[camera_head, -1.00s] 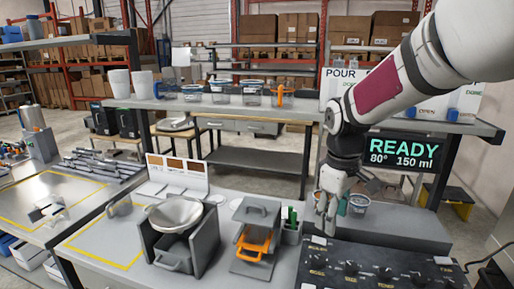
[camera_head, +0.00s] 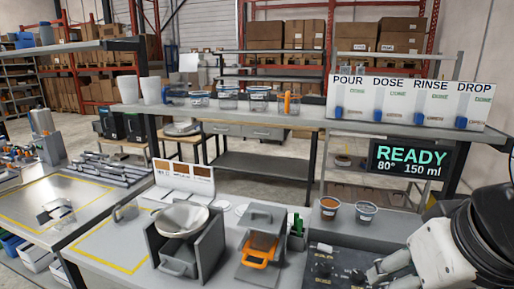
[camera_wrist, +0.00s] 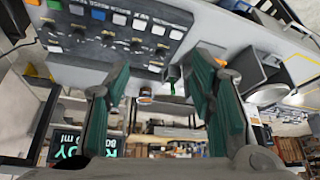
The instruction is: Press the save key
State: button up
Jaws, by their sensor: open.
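The black control panel (camera_head: 345,266) is at the front right of the bench in the head view, partly hidden by my arm. The wrist view shows the panel (camera_wrist: 108,58) turned round, with rows of knobs and a line of keys. The blue key (camera_wrist: 98,13), a green key (camera_wrist: 55,4) and several white keys (camera_wrist: 139,23) are along one side. The key labels are too small to read, so I cannot tell which is the save key. My gripper (camera_head: 390,268) is over the panel's right part. In the wrist view my gripper (camera_wrist: 163,72) has its fingers apart with nothing between them.
Two small cups (camera_head: 329,208) stand on the ledge behind the panel. A READY display (camera_head: 408,159) hangs above. The orange-handled drawer unit (camera_head: 260,250) and the grey box with a bowl (camera_head: 183,240) are left of the panel.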

jog(key=shift+s, duration=0.1)
grip_shut()
dwell(1.3)
